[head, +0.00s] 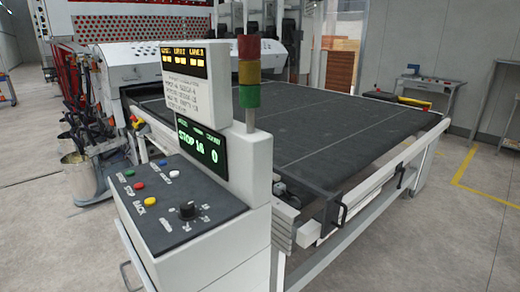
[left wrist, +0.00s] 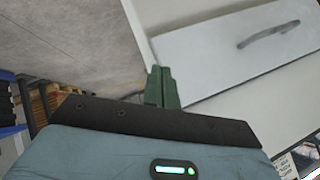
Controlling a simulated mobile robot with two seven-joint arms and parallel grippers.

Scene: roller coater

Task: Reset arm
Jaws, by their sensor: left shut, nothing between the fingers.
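My left gripper (left wrist: 159,87) shows in the left wrist view, with its green fingers shut and nothing between them. It points toward a pale panel (left wrist: 225,50) with a dark handle, and it looks apart from it. Neither of my grippers shows in the head view. There, the roller coater's control panel (head: 165,222) stands in front with several coloured buttons and a black dial. Its green display (head: 201,147) reads STOP. A red, yellow and green light tower (head: 248,70) stands above it.
A wide black conveyor belt (head: 310,125) with a white side rail (head: 400,160) runs behind the panel. Buckets (head: 78,172) stand on the left. A small table (head: 423,86) stands at the back right. The floor (head: 460,240) at the right is clear, with yellow lines.

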